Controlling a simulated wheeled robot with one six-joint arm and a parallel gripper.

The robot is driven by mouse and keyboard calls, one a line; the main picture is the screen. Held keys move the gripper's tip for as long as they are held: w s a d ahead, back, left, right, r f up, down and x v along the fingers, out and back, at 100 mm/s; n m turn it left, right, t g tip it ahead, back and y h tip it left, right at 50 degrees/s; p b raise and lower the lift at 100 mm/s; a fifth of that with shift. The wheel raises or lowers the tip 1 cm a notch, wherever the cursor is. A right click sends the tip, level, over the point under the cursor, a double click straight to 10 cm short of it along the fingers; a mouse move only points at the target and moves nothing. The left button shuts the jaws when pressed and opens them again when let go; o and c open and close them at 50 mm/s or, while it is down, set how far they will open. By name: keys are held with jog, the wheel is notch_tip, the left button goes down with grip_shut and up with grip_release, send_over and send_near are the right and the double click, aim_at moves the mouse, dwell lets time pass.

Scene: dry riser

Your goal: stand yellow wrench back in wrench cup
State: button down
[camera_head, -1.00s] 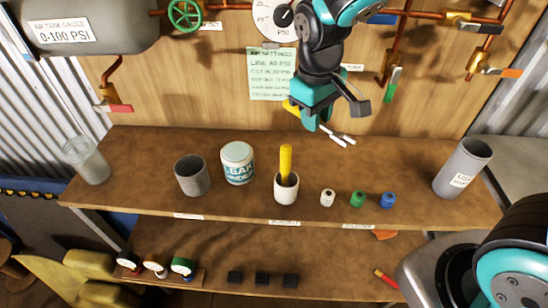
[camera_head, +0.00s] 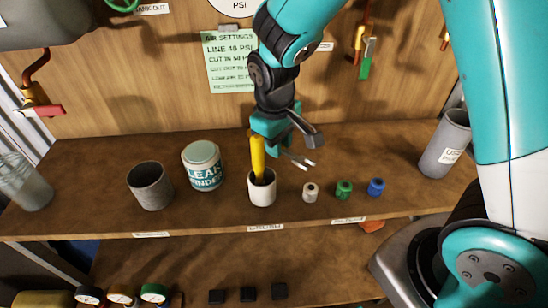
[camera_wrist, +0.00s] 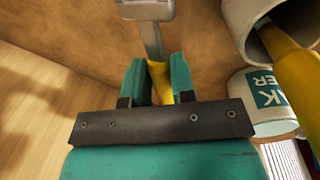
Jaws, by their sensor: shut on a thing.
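My gripper (camera_head: 275,143) is shut on the yellow wrench, above the shelf behind the white cup. In the wrist view, the yellow handle (camera_wrist: 159,84) is between the teal fingers (camera_wrist: 157,68), with its grey metal head (camera_wrist: 149,25) sticking out beyond them. In the head view only the metal end (camera_head: 300,161) shows clearly, pointing right. A grey empty-looking cup (camera_head: 150,190) stands at the left of the shelf. A white cup (camera_head: 262,192) holds an upright thick yellow handle (camera_head: 258,158). I cannot tell which cup is the wrench cup; the shelf labels are too small to read.
A leak finder jar (camera_head: 205,172) stands between the two cups. White (camera_head: 310,193), green (camera_head: 344,190) and blue (camera_head: 376,187) spools stand right of the white cup. A tall grey container (camera_head: 443,150) is at the right, a glass jar (camera_head: 25,182) at the far left.

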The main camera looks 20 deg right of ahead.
aim_at(278, 166)
jog(key=shift+f, duration=2.05)
jog(key=shift+f, duration=0.1)
jog(key=c, duration=1)
grip_release()
jog(key=shift+o, duration=0.2)
notch_tip(278, 166, up, 12)
jog(key=shift+s+a, duration=0.25)
jog(key=shift+a, duration=0.2)
jog(key=shift+d, duration=0.1)
